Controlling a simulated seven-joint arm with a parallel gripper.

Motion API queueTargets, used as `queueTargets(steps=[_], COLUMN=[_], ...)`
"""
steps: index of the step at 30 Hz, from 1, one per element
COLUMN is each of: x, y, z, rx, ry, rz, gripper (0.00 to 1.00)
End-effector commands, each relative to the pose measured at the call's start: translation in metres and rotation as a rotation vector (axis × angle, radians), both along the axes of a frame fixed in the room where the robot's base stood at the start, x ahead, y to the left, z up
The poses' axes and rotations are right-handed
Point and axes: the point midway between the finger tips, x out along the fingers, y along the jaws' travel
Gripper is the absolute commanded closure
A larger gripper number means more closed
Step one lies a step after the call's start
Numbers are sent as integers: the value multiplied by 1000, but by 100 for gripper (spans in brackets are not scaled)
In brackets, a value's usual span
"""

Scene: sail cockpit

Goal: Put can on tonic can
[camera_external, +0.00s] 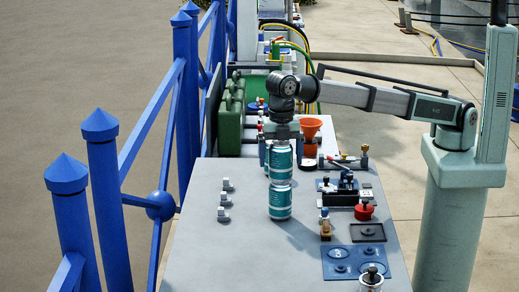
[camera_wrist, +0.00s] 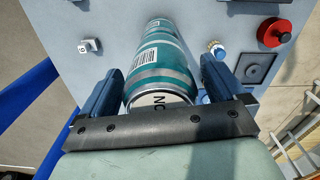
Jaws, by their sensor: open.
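Two teal and white cans stand in an upright stack on the grey table. The upper can (camera_external: 281,162) appears to rest on the lower can (camera_external: 280,203), with their sides nearly in line. I cannot tell from the labels which is the tonic can. My gripper (camera_external: 282,155) points down with its fingers on either side of the upper can. In the wrist view my gripper (camera_wrist: 160,85) is open, with small gaps between the fingers and the upper can (camera_wrist: 160,82). The lower can (camera_wrist: 162,32) shows beyond it, partly hidden.
Several small white blocks (camera_external: 224,200) lie left of the stack on the table (camera_external: 235,250). To the right are a brass-coloured fitting (camera_external: 325,228), a red knob (camera_external: 364,211) and blue plates (camera_external: 340,262).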

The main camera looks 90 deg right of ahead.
Motion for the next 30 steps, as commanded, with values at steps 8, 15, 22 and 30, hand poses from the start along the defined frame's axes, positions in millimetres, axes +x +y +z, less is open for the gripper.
queueTargets(steps=[8,15,22,30], x=[0,1,1,1], y=[0,1,1,1], z=[3,34,78,113], rx=[0,1,1,0], ry=[0,-2,-1,0], rz=[0,0,0,0], gripper=[3,3,3,3])
